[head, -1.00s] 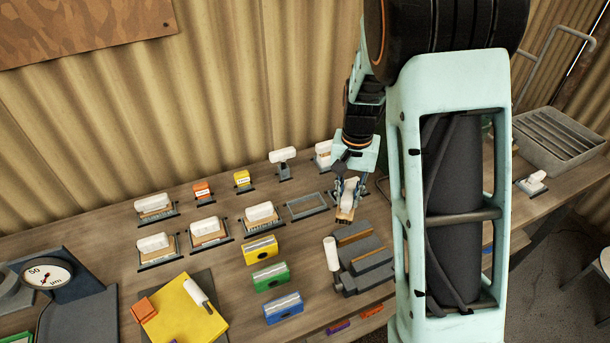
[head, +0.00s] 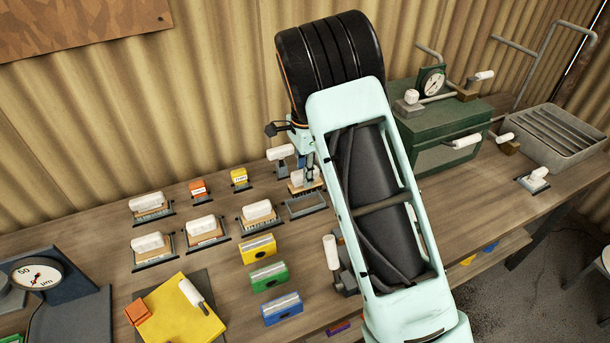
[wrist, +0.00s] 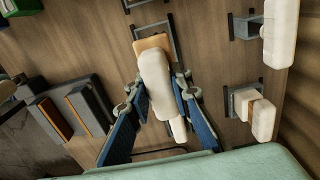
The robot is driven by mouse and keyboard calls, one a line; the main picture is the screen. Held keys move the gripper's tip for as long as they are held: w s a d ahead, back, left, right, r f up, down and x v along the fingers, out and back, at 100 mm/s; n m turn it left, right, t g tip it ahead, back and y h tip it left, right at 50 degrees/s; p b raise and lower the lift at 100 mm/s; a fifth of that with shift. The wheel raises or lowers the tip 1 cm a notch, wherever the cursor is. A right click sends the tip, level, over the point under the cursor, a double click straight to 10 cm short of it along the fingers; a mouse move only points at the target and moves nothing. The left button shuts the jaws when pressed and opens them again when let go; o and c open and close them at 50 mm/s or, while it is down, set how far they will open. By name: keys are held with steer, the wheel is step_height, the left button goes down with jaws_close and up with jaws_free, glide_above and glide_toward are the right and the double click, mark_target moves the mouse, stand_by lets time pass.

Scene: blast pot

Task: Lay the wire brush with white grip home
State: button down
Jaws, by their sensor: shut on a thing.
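The wire brush, with a white grip on a wooden block, is held in my gripper; it shows in the head view (head: 306,184) and in the wrist view (wrist: 157,82). My gripper (wrist: 160,90) is shut on the white grip, one blue finger on each side. In the head view my arm hides most of the gripper. An empty grey frame (head: 306,205) lies on the bench just in front of and below the brush. The brush appears to be above the bench, partly over the frame's back edge; the exact gap cannot be told.
Several similar white-gripped brushes (head: 201,226) sit in holders to the left. A white-topped tool (head: 281,153) stands close behind. Yellow (head: 258,249), green and blue blocks lie in front. A green box with a gauge (head: 440,130) stands to the right.

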mark_target(305, 191)
stand_by(0.3)
steer(key=shift+f+b, duration=1.3)
steer(key=shift+f, duration=0.9)
steer(key=shift+f, duration=0.3)
steer(key=shift+f+b, duration=0.55)
steer(key=shift+f, duration=0.05)
steer(key=shift+f, duration=0.1)
steer(key=shift+f+b, duration=0.35)
steer(key=shift+f, duration=0.15)
steer(key=c, duration=1.7)
jaws_free()
steer(key=shift+o, duration=0.2)
